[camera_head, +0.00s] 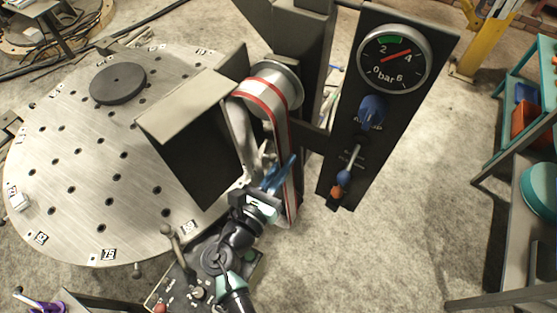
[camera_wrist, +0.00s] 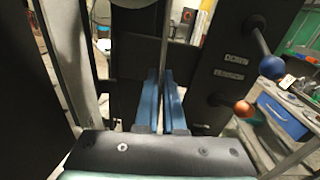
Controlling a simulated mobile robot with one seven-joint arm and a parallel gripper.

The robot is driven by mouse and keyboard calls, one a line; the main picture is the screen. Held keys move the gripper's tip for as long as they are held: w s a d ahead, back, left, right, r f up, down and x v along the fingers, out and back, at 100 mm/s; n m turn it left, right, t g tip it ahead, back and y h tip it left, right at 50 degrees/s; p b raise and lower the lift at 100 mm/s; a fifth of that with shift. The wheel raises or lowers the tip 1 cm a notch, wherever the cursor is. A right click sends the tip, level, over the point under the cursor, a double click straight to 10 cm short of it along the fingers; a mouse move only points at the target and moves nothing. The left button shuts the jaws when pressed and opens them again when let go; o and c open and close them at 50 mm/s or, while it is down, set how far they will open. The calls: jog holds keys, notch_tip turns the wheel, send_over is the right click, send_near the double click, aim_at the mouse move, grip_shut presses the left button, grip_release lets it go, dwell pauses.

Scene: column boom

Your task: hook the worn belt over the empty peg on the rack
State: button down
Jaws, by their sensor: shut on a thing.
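The worn belt (camera_head: 282,125), pale with red stripes, loops over a metal pulley (camera_head: 283,78) in the head view. Its front strand hangs down beside a dark housing. My gripper (camera_head: 286,166) is at this hanging strand, below the pulley. Its two blue fingers are nearly together and shut on the belt. In the wrist view, the fingers (camera_wrist: 160,85) point away from me with a narrow gap between them. The gripped part of the belt is mostly hidden by the fingers. I cannot make out the rack or its empty peg in either view.
A black panel (camera_head: 340,185) with a pressure gauge (camera_head: 395,58) and knobbed levers stands close right of my gripper. A dark box-shaped housing (camera_head: 190,100) is at left, before a round perforated table (camera_head: 70,165). Shelving (camera_head: 545,80) stands far right. The floor between panel and shelving is clear.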

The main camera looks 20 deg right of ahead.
jog(key=shift+p+v, duration=0.65)
jog(key=shift+v, duration=1.6)
jog(key=shift+s, duration=0.1)
